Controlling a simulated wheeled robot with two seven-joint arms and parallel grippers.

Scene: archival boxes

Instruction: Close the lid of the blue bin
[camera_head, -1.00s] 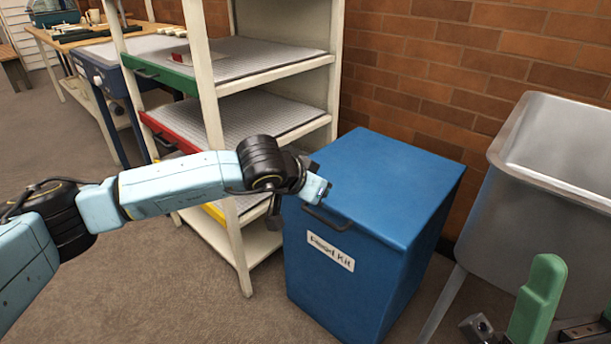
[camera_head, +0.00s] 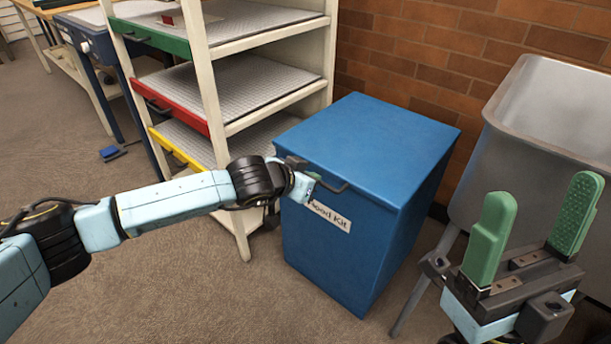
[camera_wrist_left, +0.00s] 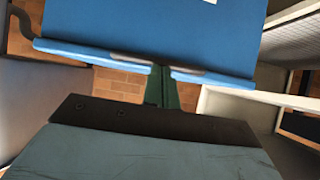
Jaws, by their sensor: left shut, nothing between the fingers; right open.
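The blue bin (camera_head: 345,255) stands on the floor in the middle of the head view. Its blue lid (camera_head: 375,140) lies flat on top, with no clear gap at its edges. A dark handle (camera_head: 335,187) sits at the front edge, and a white label (camera_head: 332,217) is partly covered by my left wrist. My left gripper (camera_wrist_left: 164,88) is shut and empty at the bin's upper front-left edge; its fingers look close to the lid's edge, but I cannot tell if they touch. My right gripper (camera_head: 535,225) is open and empty, right of the bin.
A shelf unit (camera_head: 275,50) with green, red and yellow fronted trays stands just left of the bin. A grey metal tub (camera_head: 560,110) stands at the right. A brick wall (camera_head: 430,50) is behind. The carpet (camera_head: 200,290) in front is clear.

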